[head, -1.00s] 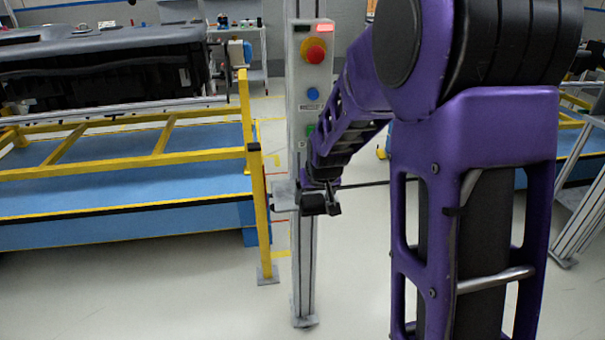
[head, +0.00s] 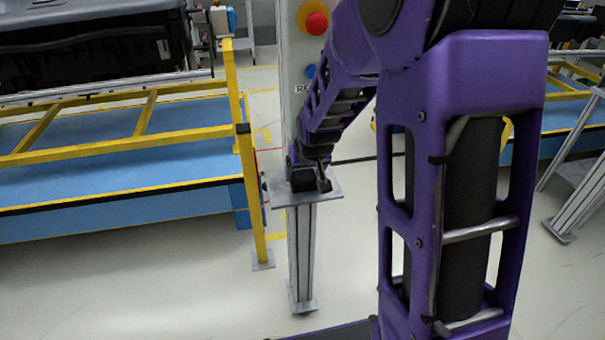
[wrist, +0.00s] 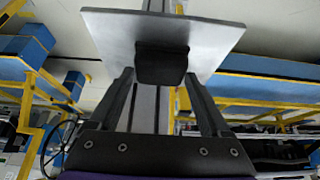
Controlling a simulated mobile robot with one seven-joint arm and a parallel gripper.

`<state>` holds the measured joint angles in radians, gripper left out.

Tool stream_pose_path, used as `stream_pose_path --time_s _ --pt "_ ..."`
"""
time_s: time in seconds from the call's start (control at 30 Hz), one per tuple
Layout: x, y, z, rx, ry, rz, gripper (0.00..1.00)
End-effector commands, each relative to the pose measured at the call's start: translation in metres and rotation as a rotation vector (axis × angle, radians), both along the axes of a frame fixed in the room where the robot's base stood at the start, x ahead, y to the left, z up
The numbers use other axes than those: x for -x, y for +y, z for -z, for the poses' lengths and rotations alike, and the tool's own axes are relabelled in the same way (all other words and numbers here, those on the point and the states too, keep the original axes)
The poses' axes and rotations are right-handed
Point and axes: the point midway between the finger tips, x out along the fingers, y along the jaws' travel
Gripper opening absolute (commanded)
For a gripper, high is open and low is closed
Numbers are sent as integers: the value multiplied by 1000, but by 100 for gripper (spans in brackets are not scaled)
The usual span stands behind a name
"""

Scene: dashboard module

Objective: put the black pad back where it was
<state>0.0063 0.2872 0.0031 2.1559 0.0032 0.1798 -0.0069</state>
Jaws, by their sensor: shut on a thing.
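The black pad (wrist: 161,66) is between the fingers of my gripper (wrist: 160,78) in the wrist view, against the bare grey metal plate (wrist: 213,42). In the head view my gripper (head: 312,178) is over the small grey plate (head: 325,196) on top of a metal post. The dark pad (head: 302,181) shows low at the gripper's end, over the plate's middle. My gripper is shut on the pad. I cannot tell whether the pad's underside touches the plate. My arm hides part of the post behind it.
A control box (head: 297,62) with a red button (head: 316,23) stands just behind the plate. A yellow rail (head: 243,150) with a blue platform (head: 120,165) is close on the left. The floor in front is clear.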

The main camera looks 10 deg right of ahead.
Motion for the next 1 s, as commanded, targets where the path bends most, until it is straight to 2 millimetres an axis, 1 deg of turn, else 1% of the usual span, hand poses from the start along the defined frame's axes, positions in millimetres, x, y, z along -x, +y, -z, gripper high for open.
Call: stream_pose_path --time_s 0.03,0.23,0.27,0.3,0.37,0.57,0.67,0.77,0.87,1.0 --pt "2 0 9 0 -1 0 37" --pt "3 0 8 0 1 0 37" --pt "3 0 8 0 1 0 83" --pt "3 0 8 0 1 0 90" --pt "3 0 8 0 1 0 100" --pt "3 0 7 0 -1 0 100" --pt "4 0 4 0 -2 0 100" --pt "8 0 -7 0 -5 0 100" --pt "17 0 -22 0 -6 0 100" --pt "32 0 -49 0 -7 0 100"
